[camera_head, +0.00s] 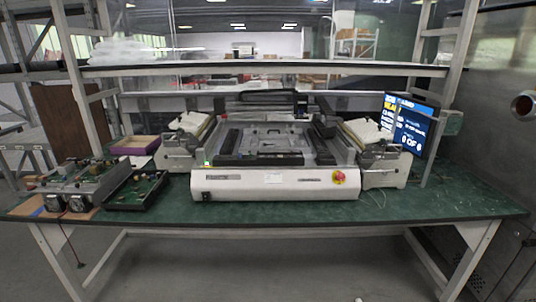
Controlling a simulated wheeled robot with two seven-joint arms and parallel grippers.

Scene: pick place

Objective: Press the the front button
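A white machine (225,187) with an open dark top stands at the middle of the green table. A round red button on a yellow disc (338,177) sits on the right part of its front panel and is unobstructed. A small green light (207,163) shows at the machine's front left corner. Neither of my grippers can be made out in the head view.
The green table top (300,215) is clear in front of the machine. Circuit-board units (85,180) and a purple-edged box (135,145) lie at the left. A lit monitor (410,122) stands at the right. A shelf (260,70) crosses above the machine, with posts at both sides.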

